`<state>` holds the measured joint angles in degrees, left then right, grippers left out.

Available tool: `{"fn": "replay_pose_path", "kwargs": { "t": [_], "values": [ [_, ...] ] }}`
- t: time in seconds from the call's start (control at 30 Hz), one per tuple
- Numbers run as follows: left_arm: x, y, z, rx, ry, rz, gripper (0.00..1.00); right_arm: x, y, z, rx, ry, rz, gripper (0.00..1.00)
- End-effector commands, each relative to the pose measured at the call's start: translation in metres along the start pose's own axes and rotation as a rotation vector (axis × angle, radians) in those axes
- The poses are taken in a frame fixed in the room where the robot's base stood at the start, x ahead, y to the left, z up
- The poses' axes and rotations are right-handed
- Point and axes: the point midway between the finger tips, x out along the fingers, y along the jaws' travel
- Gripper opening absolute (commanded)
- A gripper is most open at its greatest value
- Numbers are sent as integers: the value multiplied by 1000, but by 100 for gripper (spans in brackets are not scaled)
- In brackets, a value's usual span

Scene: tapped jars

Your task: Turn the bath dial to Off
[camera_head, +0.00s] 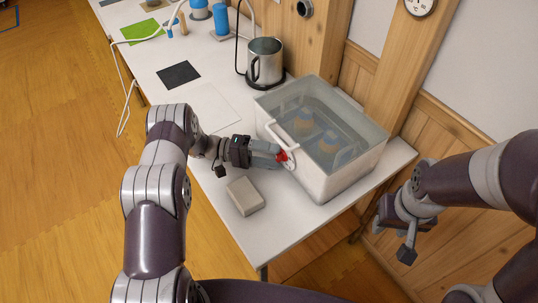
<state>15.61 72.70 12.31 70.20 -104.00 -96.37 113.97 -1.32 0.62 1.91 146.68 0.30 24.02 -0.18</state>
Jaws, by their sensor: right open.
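The bath (360,163) is a white tub with clear upper walls and water inside, standing on the white bench. Its red dial (282,156) sits on a pale round plate low on the side facing my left arm. My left gripper (272,153) has its fingertips at the dial, touching or nearly so. The fingers overlap it in view, and I cannot tell whether they are closed on it. The dial's marks are too small to read. My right gripper (388,211) is open, away from the bath at the right.
Jars (328,143) stand in the water. A metal kettle (265,62) stands behind the bath. Wooden posts and wall are close at right.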

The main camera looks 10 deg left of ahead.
Motion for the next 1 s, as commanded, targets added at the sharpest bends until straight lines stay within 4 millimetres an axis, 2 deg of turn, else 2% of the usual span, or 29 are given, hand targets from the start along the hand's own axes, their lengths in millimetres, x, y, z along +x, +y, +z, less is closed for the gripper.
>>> {"fn": "replay_pose_path", "kwargs": {
  "t": [0.17, 0.27, 0.5, 0.6, 0.77, 1.0],
  "values": [
    [-7, -1, 0, 1, 2, 0, 62, 3, 0, 0, 0, 0, 0, 43],
    [-28, -3, -1, 3, 4, -1, 62, 9, 0, 1, 0, 0, 0, 43],
    [-93, -4, -1, 3, 4, -1, 62, 25, 0, 3, 0, 0, 0, 43],
    [-112, -4, -1, 2, 2, -1, 62, 29, 0, 4, 0, 0, 0, 43],
    [-126, -1, 0, 0, 1, 0, 62, 31, 0, 4, 0, 0, 0, 43],
    [-127, 0, 0, -1, 0, 0, 62, 30, 0, 4, 0, 0, 0, 43]
  ]
}}
